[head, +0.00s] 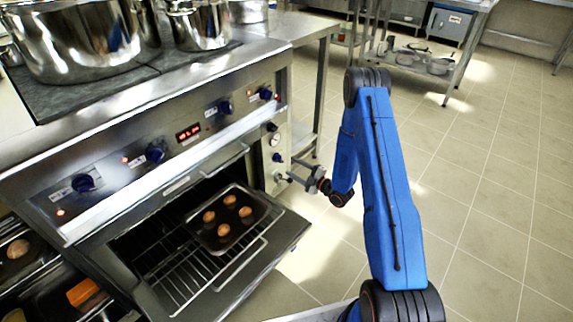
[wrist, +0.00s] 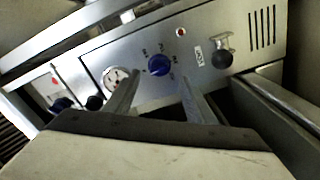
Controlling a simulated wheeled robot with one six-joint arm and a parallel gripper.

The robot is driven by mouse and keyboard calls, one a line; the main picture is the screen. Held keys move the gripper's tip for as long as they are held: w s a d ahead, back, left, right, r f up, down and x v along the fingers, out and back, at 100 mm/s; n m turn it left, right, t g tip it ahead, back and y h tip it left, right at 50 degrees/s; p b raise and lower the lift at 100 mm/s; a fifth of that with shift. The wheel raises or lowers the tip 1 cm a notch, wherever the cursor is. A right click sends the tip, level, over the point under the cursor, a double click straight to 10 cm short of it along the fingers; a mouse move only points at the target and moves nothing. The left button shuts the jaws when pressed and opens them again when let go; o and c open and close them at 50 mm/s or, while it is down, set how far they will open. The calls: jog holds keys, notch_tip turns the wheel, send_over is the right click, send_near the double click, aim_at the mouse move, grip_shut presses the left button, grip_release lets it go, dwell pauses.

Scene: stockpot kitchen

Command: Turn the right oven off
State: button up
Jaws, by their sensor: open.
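The oven's narrow control panel (head: 273,150) stands upright to the right of the open oven door in the head view. It carries a small blue knob (head: 277,157), which shows larger in the wrist view (wrist: 159,64), with markings around it. A red light (wrist: 181,32) is lit beside the knob. My gripper (head: 291,170) is at this panel, facing it. In the wrist view my gripper (wrist: 160,84) is open and empty, with one finger to each side below the knob. I cannot tell whether a fingertip touches the panel.
The open oven door (head: 275,250) juts out left of my arm; a tray of round buns (head: 226,222) sits on the rack. Blue knobs (head: 155,153) line the upper front. A gauge (wrist: 115,80) and black-balled lever (wrist: 221,58) flank the panel knob.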

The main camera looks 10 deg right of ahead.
jog(key=v, duration=1)
jog(key=w+d+r+m+g+h, duration=0.2)
jog(key=r+m+h, duration=0.15)
jog(key=r, duration=0.65)
jog(key=w+d+r+m+g+h, duration=0.15)
jog(key=r+h, duration=0.35)
jog(key=r, duration=0.6)
jog(key=s+d+r+m+h, duration=0.1)
jog(key=s+r+m+h, duration=0.15)
jog(key=s+r, duration=0.45)
jog(key=s+a+r+m+g+h, duration=0.1)
jog(key=s+r+m+g, duration=0.2)
jog(key=s+r+m, duration=0.7)
jog(key=s+a+r+m+g, duration=0.1)
jog(key=s+a, duration=0.2)
jog(key=s, duration=1.1)
jog(key=s+a+r+m+g+y, duration=0.1)
jog(key=s+a+r+g, duration=0.1)
jog(key=s, duration=1.3)
jog(key=shift+a, duration=0.85)
